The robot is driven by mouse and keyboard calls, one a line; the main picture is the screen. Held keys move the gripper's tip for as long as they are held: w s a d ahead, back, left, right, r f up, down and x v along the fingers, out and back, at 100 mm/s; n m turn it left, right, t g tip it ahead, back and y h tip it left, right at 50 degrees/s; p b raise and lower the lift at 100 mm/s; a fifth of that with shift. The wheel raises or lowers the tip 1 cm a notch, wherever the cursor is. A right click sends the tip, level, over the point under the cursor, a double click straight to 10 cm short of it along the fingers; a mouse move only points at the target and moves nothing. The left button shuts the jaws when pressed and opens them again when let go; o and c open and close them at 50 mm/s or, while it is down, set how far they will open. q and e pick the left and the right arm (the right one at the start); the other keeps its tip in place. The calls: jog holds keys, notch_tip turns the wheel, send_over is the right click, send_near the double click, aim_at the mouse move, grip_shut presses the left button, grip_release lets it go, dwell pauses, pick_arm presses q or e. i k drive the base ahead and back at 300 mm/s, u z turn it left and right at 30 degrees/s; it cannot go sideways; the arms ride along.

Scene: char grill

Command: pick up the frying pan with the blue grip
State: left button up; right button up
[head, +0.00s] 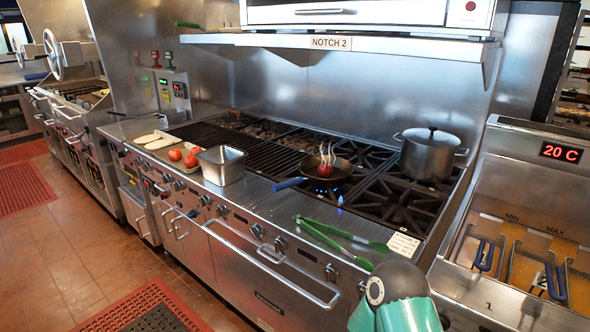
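The dark frying pan (343,171) sits on a burner of the range. Its blue grip (288,184) points left and toward the front edge. A red round item (326,170) with pale wisps above it is in the pan. A small blue flame shows just below the pan. Neither of my grippers shows in the head view. A teal and grey link of my arm (396,298) is at the bottom right, apart from the pan.
Green-handled tongs (330,240) lie on the front ledge beside a small label card. A steel pot (429,152) stands right of the pan. A square steel container (222,165) and several tomatoes are to the left. A fryer (540,165) is at right; a shelf (380,46) hangs above.

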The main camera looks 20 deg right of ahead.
aim_at(343, 168)
jog(key=z, duration=0.15)
jog(key=i, duration=0.8)
jog(key=z, duration=0.6)
